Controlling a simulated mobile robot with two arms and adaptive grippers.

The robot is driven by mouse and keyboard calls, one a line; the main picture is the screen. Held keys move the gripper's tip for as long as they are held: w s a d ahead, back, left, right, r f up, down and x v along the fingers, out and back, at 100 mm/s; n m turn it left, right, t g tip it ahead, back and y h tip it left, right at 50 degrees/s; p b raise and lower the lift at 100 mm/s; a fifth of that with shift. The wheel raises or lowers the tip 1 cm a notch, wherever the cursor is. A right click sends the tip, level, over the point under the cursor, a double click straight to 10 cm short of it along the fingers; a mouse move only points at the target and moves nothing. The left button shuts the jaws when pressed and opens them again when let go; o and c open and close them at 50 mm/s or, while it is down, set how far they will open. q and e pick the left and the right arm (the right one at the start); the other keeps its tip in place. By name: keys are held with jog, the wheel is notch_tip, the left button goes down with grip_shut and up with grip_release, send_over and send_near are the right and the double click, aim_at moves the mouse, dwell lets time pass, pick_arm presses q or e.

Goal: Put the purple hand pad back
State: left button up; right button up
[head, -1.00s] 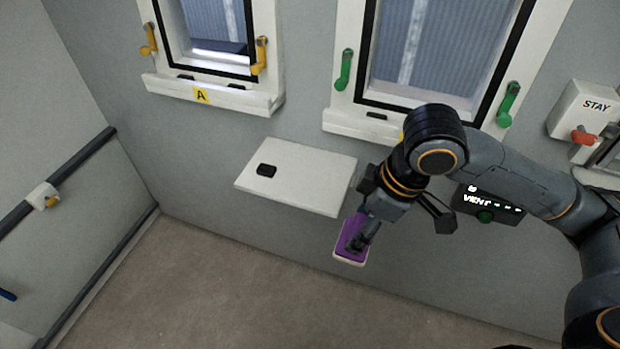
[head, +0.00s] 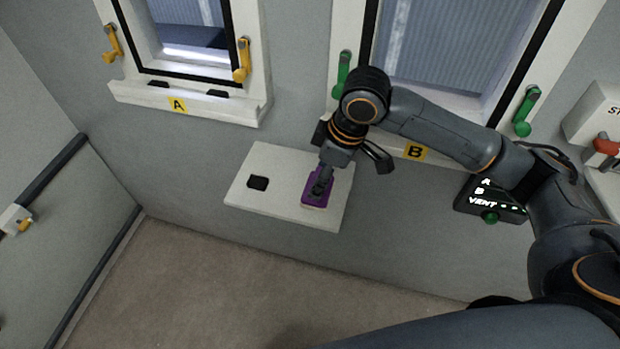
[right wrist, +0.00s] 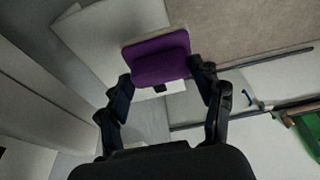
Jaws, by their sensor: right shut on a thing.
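The purple hand pad (head: 311,191) has a pale underside and shows over the right part of a white wall shelf (head: 240,199). My right gripper (head: 322,188) is shut on the pad from above. In the right wrist view the pad (right wrist: 157,61) sits between the two fingertips (right wrist: 163,85), with the shelf (right wrist: 100,35) behind it. I cannot tell whether the pad touches the shelf or hangs just above it. My left gripper is not in view.
A small black item (head: 258,183) lies on the shelf left of the pad. Window A (head: 190,95) and window B (head: 440,60) with coloured handles are above. A black VENT panel (head: 490,199) is at right. Open floor (head: 200,290) lies below.

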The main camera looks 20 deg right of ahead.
aim_at(312, 171)
jog(key=w+f, duration=0.5)
jog(key=shift+a+f, duration=0.15)
jog(key=shift+a, duration=0.15)
jog(key=p+x, duration=0.1)
jog(key=x, duration=0.2)
jog(key=shift+w+d+f+p, duration=0.1)
jog(key=shift+d+f+p, duration=0.15)
jog(key=shift+d+p, duration=0.1)
jog(key=shift+f, duration=0.35)
jog(key=o, duration=1)
jog(key=shift+r, duration=0.1)
jog(key=shift+r+b, duration=0.25)
jog(key=shift+b, duration=0.05)
jog(key=shift+s+d+r+b, duration=0.1)
jog(key=shift+s+d+b, duration=0.4)
jog(key=shift+s+d, duration=0.95)
jog(key=shift+s+d+r+b, duration=0.1)
jog(key=shift+s+d+b, duration=0.65)
jog(key=shift+d, duration=1.15)
jog(key=shift+s+d+r+b, duration=0.1)
jog(key=shift+s+d+b, duration=0.2)
jog(key=shift+s+d, duration=1.25)
jog(key=shift+w, duration=0.2)
